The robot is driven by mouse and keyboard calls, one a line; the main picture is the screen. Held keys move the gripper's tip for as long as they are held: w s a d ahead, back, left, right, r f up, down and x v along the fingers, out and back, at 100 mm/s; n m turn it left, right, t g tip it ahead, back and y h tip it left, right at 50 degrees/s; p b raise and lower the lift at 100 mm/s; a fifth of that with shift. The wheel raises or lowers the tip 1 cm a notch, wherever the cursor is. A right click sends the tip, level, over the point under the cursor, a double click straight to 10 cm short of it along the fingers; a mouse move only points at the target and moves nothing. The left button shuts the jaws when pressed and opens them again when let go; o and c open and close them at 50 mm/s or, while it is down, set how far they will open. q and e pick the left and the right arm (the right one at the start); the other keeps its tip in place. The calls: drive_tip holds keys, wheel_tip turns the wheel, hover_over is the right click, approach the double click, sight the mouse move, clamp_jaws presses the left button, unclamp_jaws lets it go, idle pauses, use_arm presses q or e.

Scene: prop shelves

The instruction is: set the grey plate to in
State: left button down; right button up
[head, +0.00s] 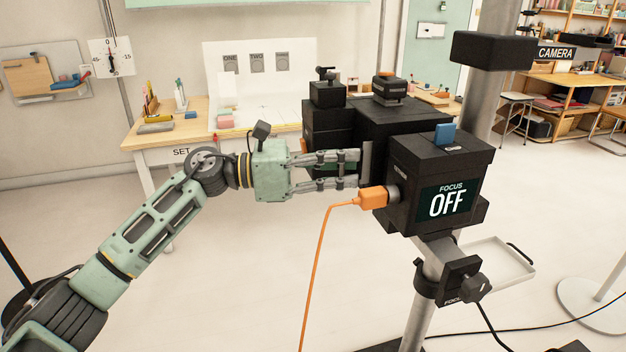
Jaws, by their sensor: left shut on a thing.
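The grey plate (367,158) is a narrow upright slab at the left side of the black camera box (437,165), beside its front housing. My left gripper (356,169) reaches in from the left, its fingers level and shut on the grey plate. The fingertips hide part of the plate's edge, and I cannot tell how deep it sits in the housing. A screen (447,202) on the box reads "FOCUS OFF". My right gripper does not show.
An orange plug (373,197) with a hanging cord sits just below my fingers. A blue tab (445,134) stands on the box top. A black knob (475,288) is on the stand below. A wooden table (190,132) stands behind; the floor at left is clear.

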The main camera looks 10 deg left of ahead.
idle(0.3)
use_arm(q)
drive_tip(key=c, duration=1.9)
unclamp_jaws()
drive_tip(key=s+a, duration=0.2)
drive_tip(key=a, duration=0.9)
drive_tip(key=shift+s+a, duration=0.15)
drive_tip(key=shift+a, duration=0.2)
